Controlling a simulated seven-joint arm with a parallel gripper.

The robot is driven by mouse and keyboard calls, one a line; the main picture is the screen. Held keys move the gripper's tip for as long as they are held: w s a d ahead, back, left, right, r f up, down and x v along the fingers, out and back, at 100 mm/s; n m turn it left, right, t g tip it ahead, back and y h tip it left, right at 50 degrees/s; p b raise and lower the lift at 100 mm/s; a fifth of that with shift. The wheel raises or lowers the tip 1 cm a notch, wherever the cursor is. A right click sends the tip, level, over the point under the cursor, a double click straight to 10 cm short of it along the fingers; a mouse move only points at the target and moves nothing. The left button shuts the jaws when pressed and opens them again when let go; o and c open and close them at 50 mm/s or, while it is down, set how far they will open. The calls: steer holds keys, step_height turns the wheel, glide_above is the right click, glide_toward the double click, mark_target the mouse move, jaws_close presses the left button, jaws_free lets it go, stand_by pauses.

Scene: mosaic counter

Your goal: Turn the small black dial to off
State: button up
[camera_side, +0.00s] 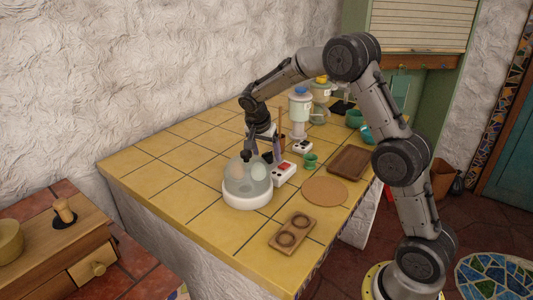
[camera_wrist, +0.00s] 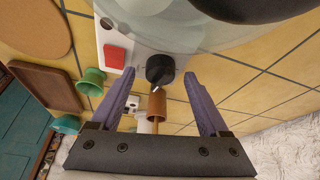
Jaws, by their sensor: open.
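In the side view my gripper (camera_side: 264,150) is low over the panel end of the egg cooker (camera_side: 247,200), whose clear dome covers pale eggs. The red switch (camera_side: 285,166) shows there, but the dial is hidden.
A green cup (camera_side: 310,161) and a blender (camera_side: 299,108) stand behind. The counter's left part is clear.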

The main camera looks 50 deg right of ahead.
steer(key=shift+d+f, duration=0.1)
steer(key=shift+f, duration=0.15)
jaws_close()
stand_by(0.3)
